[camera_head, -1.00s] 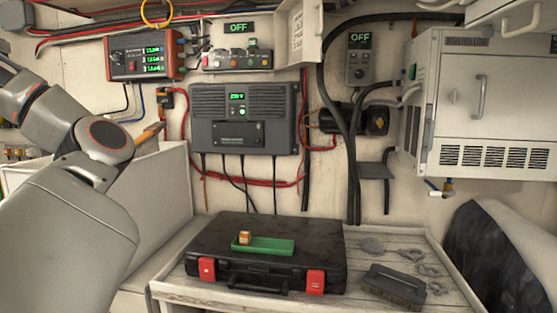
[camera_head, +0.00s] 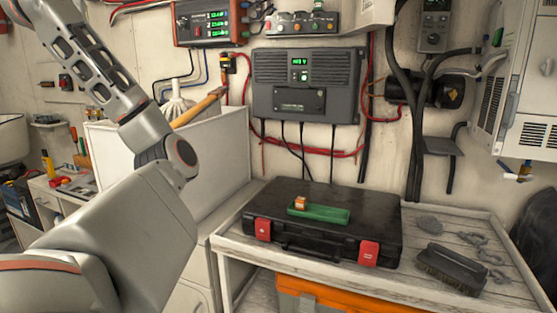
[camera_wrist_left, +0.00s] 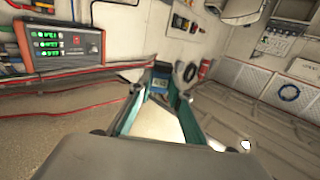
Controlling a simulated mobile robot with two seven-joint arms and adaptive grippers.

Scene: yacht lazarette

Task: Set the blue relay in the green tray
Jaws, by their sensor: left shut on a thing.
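The green tray (camera_head: 325,214) lies on the closed black case (camera_head: 365,201) in the head view. A small orange block (camera_head: 300,203) sits at its left end. My left gripper (camera_wrist_left: 157,98) shows in the left wrist view, its two fingers closed around a small blue block (camera_wrist_left: 159,85), which looks like the blue relay. It holds the relay up in the air, away from the tray. In the head view my left arm reaches up out of the top left, so its gripper is hidden there. My right gripper is in neither view.
The case rests on a slatted bench (camera_head: 240,247). A dark brush (camera_head: 450,268) and shackles (camera_head: 475,245) lie to its right. A white bin (camera_head: 225,140) with a wooden handle (camera_head: 200,107) stands left. An inverter (camera_head: 305,85) hangs on the wall behind.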

